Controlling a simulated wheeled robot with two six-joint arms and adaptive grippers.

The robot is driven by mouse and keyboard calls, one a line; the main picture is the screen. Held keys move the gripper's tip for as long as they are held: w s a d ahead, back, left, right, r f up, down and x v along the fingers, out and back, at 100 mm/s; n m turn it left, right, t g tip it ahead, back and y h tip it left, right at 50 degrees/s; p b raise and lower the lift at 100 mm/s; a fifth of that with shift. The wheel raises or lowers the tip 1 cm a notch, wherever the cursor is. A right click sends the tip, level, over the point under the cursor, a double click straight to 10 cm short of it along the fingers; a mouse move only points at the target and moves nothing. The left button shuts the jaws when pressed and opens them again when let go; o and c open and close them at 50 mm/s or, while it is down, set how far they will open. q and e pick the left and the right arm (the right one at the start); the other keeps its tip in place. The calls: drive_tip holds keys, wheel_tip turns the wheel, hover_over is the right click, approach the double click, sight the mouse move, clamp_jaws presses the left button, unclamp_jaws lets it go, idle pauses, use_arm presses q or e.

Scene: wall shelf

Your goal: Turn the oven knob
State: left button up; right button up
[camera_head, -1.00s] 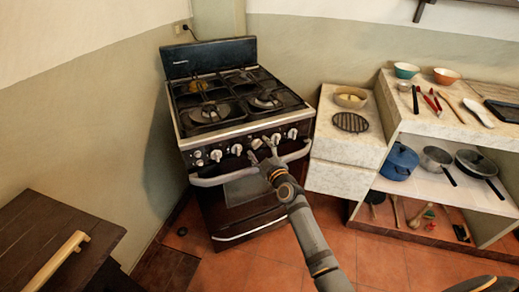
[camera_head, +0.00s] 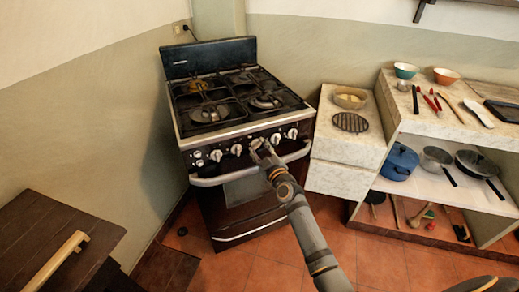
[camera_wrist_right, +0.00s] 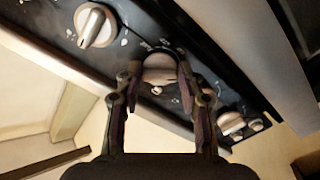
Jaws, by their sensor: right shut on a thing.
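The oven (camera_head: 245,190) stands against the wall, with a row of pale knobs along its front panel. My right gripper (camera_head: 260,147) reaches in from below to the middle of this panel. In the right wrist view, the two fingers (camera_wrist_right: 160,82) are shut on one oven knob (camera_wrist_right: 159,68), one on each side. In the head view the gripper mostly hides this knob. Another knob (camera_wrist_right: 95,25) lies at the upper left of the wrist view, and one (camera_wrist_right: 231,123) at the lower right. My left gripper is not in view.
The oven's handle bar (camera_head: 210,181) runs just below the knobs. A stone counter (camera_head: 345,177) stands close on the right, with bowls, utensils and pots on its shelves. A dark wooden table (camera_head: 35,240) is at lower left. The tiled floor before the oven is clear.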

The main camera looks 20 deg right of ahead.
drive_tip(key=m, duration=0.5)
drive_tip(key=shift+b, duration=0.3)
drive_tip(key=m, duration=0.6)
drive_tip(key=shift+m, duration=0.4)
drive_tip(key=m, duration=0.3)
drive_tip(key=shift+a+m+p, duration=0.1)
drive_tip(key=shift+m+p, duration=0.2)
drive_tip(key=shift+p, duration=0.1)
drive_tip(key=m, duration=0.3)
drive_tip(key=shift+m, duration=0.3)
drive_tip(key=m+p, duration=0.1)
drive_tip(key=m, duration=0.5)
drive_tip(key=shift+m, duration=0.3)
drive_tip(key=o, duration=1.1)
drive_tip(key=shift+o, duration=0.2)
